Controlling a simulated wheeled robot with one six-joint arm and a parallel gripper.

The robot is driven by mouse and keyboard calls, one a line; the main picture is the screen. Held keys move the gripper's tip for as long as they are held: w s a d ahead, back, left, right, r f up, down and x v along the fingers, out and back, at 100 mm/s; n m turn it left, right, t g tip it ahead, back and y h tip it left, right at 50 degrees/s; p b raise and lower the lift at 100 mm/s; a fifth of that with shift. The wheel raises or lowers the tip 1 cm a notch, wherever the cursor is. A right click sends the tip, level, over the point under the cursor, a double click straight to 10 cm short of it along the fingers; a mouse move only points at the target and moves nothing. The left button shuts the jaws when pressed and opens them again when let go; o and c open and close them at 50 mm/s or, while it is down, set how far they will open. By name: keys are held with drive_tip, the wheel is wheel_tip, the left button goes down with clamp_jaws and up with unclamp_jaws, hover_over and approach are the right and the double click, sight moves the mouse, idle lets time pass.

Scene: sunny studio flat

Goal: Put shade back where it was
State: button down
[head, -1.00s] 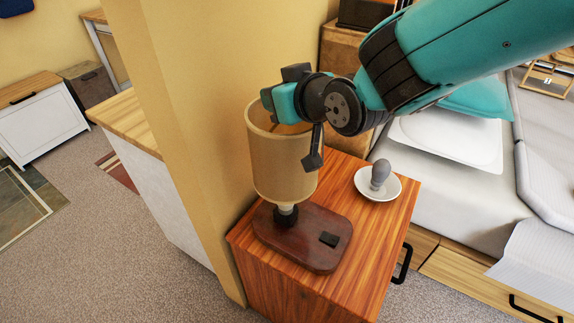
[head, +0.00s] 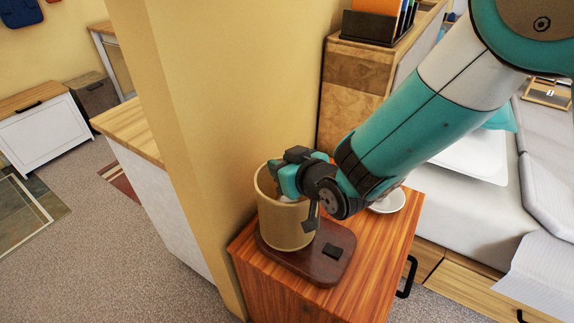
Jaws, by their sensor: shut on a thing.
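The tan shade (head: 284,226) is upright over the dark wooden lamp base (head: 318,268) on the bedside table. My gripper (head: 302,202) is shut on the shade's right wall near the top rim, with one finger outside it. The shade's lower edge is close to the base and hides the lamp's socket and neck. Something whitish shows inside the shade, partly hidden by my gripper. I cannot tell whether the shade rests on its support.
The bedside table (head: 385,262) has a white saucer (head: 390,203) at the back right, partly behind my arm. A yellow wall corner (head: 205,150) stands close to the left of the shade. The bed (head: 480,215) is at the right.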

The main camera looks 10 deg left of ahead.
drive_tip(key=shift+f+b, duration=0.5)
drive_tip(key=c, duration=0.8)
unclamp_jaws()
drive_tip(key=shift+c, duration=0.2)
drive_tip(key=shift+r+p, duration=0.6)
drive_tip(key=s+d+r+m+g+h, duration=0.1)
drive_tip(key=s+d+r+g+h, duration=0.1)
drive_tip(key=s+d, duration=0.5)
drive_tip(key=s+d+r+g+h, duration=0.2)
drive_tip(key=s+d+r+g, duration=0.2)
drive_tip(key=s+d+r, duration=0.3)
drive_tip(key=s+d+r+m+g+h, duration=0.1)
drive_tip(key=s+d+r+g+h, duration=0.1)
drive_tip(key=s+d, duration=0.6)
drive_tip(key=d+r+g+b, duration=0.1)
drive_tip(key=d+r, duration=0.1)
drive_tip(key=d, duration=0.2)
drive_tip(key=shift+d+r+m, duration=0.2)
drive_tip(key=shift+r+m, duration=0.05)
drive_tip(key=shift+m, duration=0.05)
